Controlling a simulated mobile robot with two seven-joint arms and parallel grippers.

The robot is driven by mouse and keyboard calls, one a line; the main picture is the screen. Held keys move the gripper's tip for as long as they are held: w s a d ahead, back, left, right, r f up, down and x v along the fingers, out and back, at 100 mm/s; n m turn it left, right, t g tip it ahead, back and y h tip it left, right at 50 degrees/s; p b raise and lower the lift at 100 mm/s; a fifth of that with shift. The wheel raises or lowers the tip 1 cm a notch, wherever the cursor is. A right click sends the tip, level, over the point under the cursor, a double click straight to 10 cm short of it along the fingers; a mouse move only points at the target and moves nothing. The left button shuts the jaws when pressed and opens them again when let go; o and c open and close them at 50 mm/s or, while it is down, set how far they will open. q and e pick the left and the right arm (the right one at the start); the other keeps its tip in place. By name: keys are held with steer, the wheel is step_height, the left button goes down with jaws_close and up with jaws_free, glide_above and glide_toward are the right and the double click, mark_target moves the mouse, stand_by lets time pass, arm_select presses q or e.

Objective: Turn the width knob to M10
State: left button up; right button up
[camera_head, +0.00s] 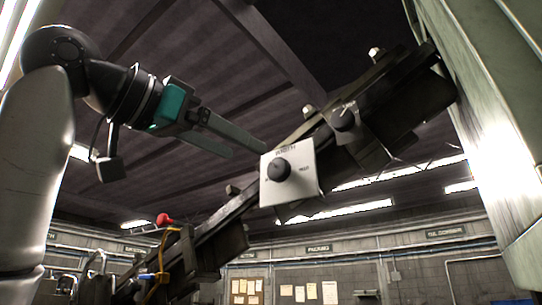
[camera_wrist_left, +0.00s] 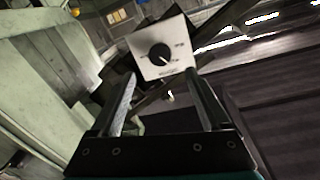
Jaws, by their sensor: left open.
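The width knob (camera_head: 279,169) is a round black knob on a white square plate (camera_head: 304,184) with small print around it. The plate is fixed to a dark slanted rail of the machine. In the left wrist view the knob (camera_wrist_left: 160,53) shows beyond the fingers, near the line between them. My left gripper (camera_head: 250,149) is open and empty, its two long fingers up and to the left of the plate. In the left wrist view the fingers (camera_wrist_left: 163,84) are spread apart, and the knob is not between them. The print is too small to read surely. My right gripper is out of view.
A second dark knob (camera_head: 345,118) sits farther up the rail (camera_head: 213,229). A red button (camera_head: 164,220) and a yellow cable are at the lower left. A large pale green machine body (camera_head: 490,130) stands on the right.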

mark_target(275, 168)
arm_select(q)
steer(key=p+x, duration=0.2)
steer(key=x, duration=0.6)
steer(key=shift+w+d+p, duration=0.15)
steer(key=shift+p, duration=0.2)
jaws_close()
